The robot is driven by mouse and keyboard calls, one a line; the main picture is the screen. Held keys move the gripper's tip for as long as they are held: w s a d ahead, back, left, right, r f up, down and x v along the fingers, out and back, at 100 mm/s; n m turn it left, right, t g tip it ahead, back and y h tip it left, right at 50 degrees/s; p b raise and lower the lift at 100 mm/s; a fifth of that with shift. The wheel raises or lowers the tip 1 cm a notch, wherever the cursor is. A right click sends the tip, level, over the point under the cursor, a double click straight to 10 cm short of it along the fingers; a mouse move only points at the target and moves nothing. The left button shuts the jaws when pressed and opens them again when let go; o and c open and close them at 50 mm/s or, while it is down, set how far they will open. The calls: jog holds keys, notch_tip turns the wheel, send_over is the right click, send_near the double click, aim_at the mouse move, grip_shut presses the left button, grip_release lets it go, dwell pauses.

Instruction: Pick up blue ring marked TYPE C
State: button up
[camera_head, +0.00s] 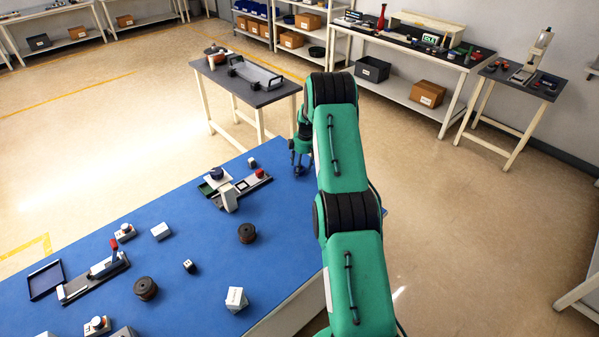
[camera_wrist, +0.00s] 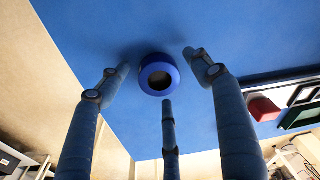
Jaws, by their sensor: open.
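The blue ring (camera_wrist: 151,90) shows in the wrist view as a short round piece with a dark round opening, close to the blue table surface. No TYPE C marking can be read on it. My gripper (camera_wrist: 160,76) has three fingers spread around the ring, with visible gaps between ring and fingertips. In the head view my gripper (camera_head: 300,167) is low over the far right part of the blue table (camera_head: 200,255). The ring cannot be made out there, behind the fingers.
A feeder unit with a grey block (camera_head: 229,197) and a red part stands left of my gripper. Dark spools (camera_head: 246,233), white boxes (camera_head: 236,299) and another feeder (camera_head: 95,272) lie nearer. A dark side table (camera_head: 258,95) stands beyond. The table's right edge is close to my gripper.

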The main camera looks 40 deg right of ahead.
jog(key=shift+c, duration=0.5)
jog(key=c, duration=1.2)
jog(key=shift+r, duration=0.2)
jog(key=shift+r, duration=0.85)
jog(key=shift+r+p, duration=0.3)
jog(key=shift+r, duration=0.6)
jog(key=s+a, duration=0.3)
jog(key=s, duration=0.1)
jog(key=s+a, duration=0.3)
jog(key=s, duration=0.2)
jog(key=s+a+r+p, duration=0.1)
jog(key=s+a, duration=0.2)
jog(key=s, duration=0.1)
jog(key=shift+s+r, duration=0.1)
jog(key=shift+s, duration=0.05)
